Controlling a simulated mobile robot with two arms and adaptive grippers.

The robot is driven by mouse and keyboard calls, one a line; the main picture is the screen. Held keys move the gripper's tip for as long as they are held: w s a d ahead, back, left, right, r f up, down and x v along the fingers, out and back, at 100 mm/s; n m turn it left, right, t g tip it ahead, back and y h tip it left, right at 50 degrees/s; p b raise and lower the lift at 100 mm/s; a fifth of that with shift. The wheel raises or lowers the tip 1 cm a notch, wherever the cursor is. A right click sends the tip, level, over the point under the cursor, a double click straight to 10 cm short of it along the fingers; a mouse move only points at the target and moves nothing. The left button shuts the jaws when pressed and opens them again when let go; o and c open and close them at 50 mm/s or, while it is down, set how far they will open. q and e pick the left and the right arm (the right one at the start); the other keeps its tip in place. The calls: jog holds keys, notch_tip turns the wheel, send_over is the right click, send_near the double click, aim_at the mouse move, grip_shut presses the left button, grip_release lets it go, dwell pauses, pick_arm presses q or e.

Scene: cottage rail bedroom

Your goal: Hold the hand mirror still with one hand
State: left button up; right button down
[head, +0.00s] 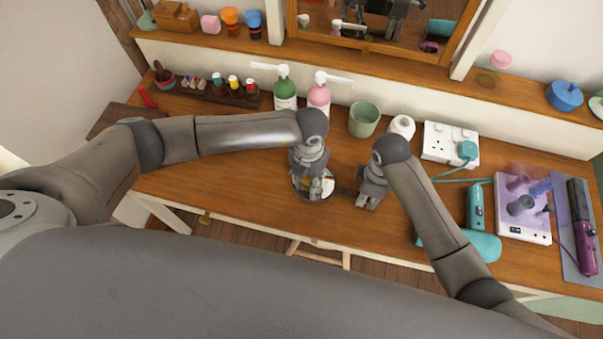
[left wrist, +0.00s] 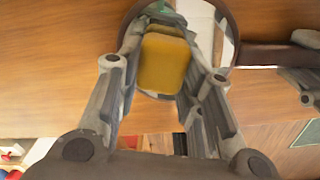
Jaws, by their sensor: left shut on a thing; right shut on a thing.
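The round hand mirror (head: 299,190) with a dark rim lies low over the middle of the wooden desk. In the left wrist view its dark handle (left wrist: 263,53) runs right to my right gripper (left wrist: 308,80). My right gripper (head: 366,202) is shut on that handle. My left gripper (head: 318,188) is over the mirror's round face, shut on a yellow block-like pad (left wrist: 165,62). The pad covers part of the glass in the left wrist view. I cannot tell whether the pad touches the glass.
A green pump bottle (head: 285,94), a pink pump bottle (head: 319,96) and a green cup (head: 363,119) stand behind the arms. A white socket box (head: 438,142), a teal appliance (head: 475,205) and a purple styling tool (head: 584,245) are at right. The desk's left front is clear.

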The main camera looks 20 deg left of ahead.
aim_at(326, 188)
pick_arm(q)
jog(key=shift+s+d, duration=0.2)
jog(key=shift+d, duration=2.3)
jog(key=shift+w+a, duration=0.15)
jog(key=shift+a, duration=1.7)
jog(key=shift+w+a+f, duration=0.1)
jog(key=shift+a, duration=1.65)
jog(key=shift+r, duration=3.05)
jog(key=shift+r, duration=1.5)
